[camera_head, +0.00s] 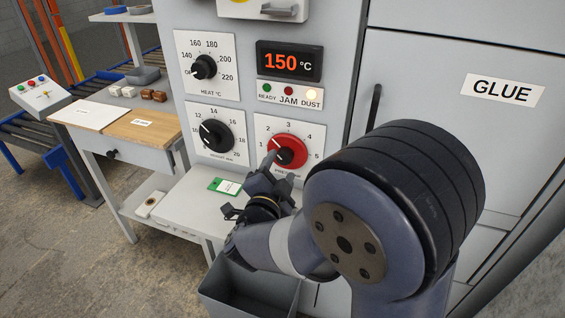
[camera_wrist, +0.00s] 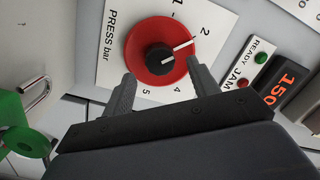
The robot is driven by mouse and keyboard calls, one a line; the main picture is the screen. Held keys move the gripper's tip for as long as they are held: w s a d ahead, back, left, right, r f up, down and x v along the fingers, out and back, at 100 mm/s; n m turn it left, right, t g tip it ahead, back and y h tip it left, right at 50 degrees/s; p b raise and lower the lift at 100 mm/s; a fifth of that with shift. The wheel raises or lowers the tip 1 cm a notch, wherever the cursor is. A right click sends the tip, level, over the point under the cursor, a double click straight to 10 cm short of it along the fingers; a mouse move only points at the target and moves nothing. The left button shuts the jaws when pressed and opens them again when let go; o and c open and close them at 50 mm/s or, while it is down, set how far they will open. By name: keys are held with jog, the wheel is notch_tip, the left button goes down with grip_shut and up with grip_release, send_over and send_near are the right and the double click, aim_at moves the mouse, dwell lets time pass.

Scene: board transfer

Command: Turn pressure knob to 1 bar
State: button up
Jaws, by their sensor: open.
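The pressure knob (camera_head: 287,152) is a red disc with a black centre, on a white dial plate (camera_head: 262,124) marked 1 to 5. In the wrist view the knob (camera_wrist: 150,35) shows large and clear, and its white pointer line points about at the 2. The lettering "PRESS bar" shows on the plate (camera_wrist: 112,45). My gripper (camera_head: 270,160) is at the lower left of the knob in the head view. In the wrist view my gripper (camera_wrist: 161,70) is open, with one finger on each side of the knob's near edge. Whether the fingers touch it is unclear.
The display (camera_head: 290,61) reads 150 °C, with lamps below. A grey ledge (camera_head: 185,210) bears a green-edged card (camera_head: 224,186). A grey bin (camera_head: 212,290) stands below my arm.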

aim_at(285, 155)
jog(key=shift+x, duration=1.45)
jog(key=c, duration=1)
jog(key=n+p, duration=0.2)
jog(key=n, duration=0.1)
jog(key=n+p, duration=0.1)
jog(key=shift+r+p, duration=0.25)
jog(key=shift+p, duration=0.15)
jog(key=shift+f+n+g+p, duration=0.1)
jog(key=shift+n+g+p, duration=0.3)
jog(key=shift+n+p, duration=1.6)
jog(key=shift+n+b, duration=0.3)
jog(key=shift+n, duration=0.1)
